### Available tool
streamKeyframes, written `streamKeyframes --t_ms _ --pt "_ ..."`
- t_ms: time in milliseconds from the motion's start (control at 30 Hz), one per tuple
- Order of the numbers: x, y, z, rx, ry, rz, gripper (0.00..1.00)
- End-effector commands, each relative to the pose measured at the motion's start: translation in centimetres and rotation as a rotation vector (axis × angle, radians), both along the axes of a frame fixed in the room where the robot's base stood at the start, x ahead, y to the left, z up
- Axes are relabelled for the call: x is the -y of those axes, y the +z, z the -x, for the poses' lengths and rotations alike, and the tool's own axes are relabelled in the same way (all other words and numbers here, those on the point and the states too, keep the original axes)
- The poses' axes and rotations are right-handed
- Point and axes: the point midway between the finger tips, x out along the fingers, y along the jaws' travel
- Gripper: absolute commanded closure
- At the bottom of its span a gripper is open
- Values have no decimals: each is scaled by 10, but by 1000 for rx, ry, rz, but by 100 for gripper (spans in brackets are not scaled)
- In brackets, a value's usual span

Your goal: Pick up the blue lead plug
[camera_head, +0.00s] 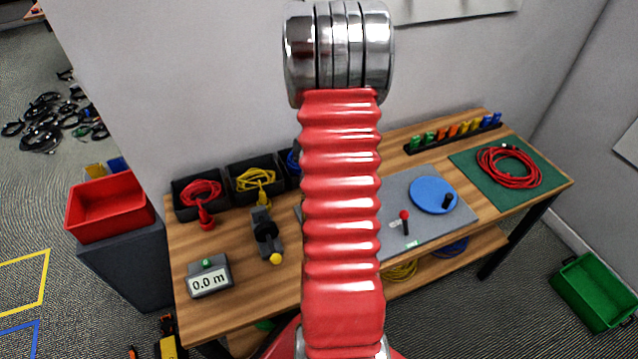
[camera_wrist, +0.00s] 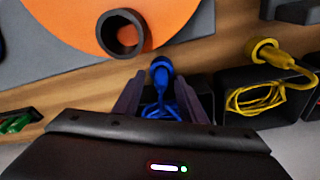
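The blue lead plug (camera_wrist: 161,69) shows in the wrist view at the front edge of a dark bin, its round end towards the wooden bench top. Its blue cable (camera_wrist: 160,103) lies coiled in the bin behind it. My gripper (camera_wrist: 159,77) is open, with one dark finger on each side of the plug and cable and a gap on both sides. I cannot tell the height of the fingers over the plug. In the head view my red arm hides the gripper and most of the blue lead; only a bit of blue cable (camera_head: 293,161) shows.
A yellow plug (camera_wrist: 263,50) and its bin (camera_wrist: 237,118) stand close to the right in the wrist view. An orange disc (camera_wrist: 75,22) with a dark ring (camera_wrist: 105,38) lies on a grey mat. The red lead's bin (camera_head: 182,212) is at the bench's left back.

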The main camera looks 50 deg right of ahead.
Motion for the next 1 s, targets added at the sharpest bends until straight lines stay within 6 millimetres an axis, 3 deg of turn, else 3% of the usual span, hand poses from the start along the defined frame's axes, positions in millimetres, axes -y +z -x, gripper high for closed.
streamKeyframes --t_ms 200,700,1000 --pt "0 0 0 0 0 0 64" --pt "0 0 0 0 1 0 99" --pt "0 0 0 0 1 0 100"
